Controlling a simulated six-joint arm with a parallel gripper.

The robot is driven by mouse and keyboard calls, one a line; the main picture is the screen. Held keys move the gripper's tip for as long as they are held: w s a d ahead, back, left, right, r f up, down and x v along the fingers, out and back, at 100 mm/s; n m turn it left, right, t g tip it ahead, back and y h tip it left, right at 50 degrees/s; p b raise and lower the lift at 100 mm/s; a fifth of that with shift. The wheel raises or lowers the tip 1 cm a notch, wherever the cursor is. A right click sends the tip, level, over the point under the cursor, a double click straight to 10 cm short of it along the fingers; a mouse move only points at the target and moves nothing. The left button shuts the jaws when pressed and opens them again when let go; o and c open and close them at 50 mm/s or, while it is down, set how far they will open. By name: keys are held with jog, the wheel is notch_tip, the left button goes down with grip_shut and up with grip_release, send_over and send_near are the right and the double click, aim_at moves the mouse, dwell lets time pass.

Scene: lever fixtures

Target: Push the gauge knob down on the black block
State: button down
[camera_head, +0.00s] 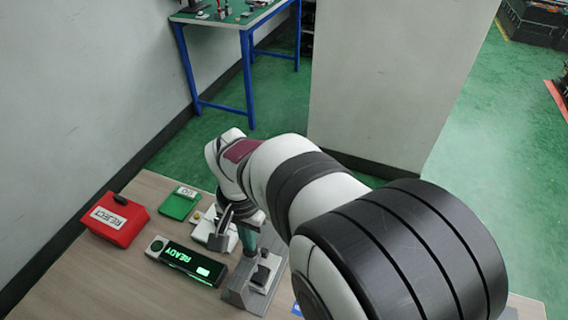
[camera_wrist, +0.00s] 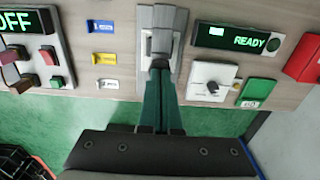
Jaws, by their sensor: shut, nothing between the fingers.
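My gripper (camera_wrist: 160,70) has its green fingers together, pointing at a grey fixture (camera_wrist: 163,22) on the table's near part. In the head view the gripper (camera_head: 248,252) is partly hidden by my arm, just above or against this fixture (camera_head: 240,294). A small black block (camera_head: 262,275) sits on the fixture in the head view. In the wrist view the fixture has a pale upright part in its middle, just beyond the fingertips. I cannot make out a separate gauge knob, nor whether the fingertips touch anything.
A black READY display (camera_head: 195,262) lies left of the fixture. Coloured labels (camera_wrist: 103,56) and an OFF panel (camera_wrist: 18,22) show in the wrist view.

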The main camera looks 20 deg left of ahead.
jog(key=shift+f, duration=0.65)
jog(key=shift+r, duration=0.1)
dwell(0.7)
notch_tip(320, 180, up, 10)
dwell(0.6)
jog(key=d+r+m, duration=0.1)
jog(key=d+m, duration=0.1)
jog(key=d, duration=1.1)
jog(key=s+d+f+m+y, duration=0.1)
jog(key=s+d+f+m, duration=0.2)
jog(key=s+d, duration=0.9)
jog(key=shift+d+f+m+y, duration=0.3)
jog(key=shift+f+y, duration=0.1)
jog(key=shift+f, duration=0.1)
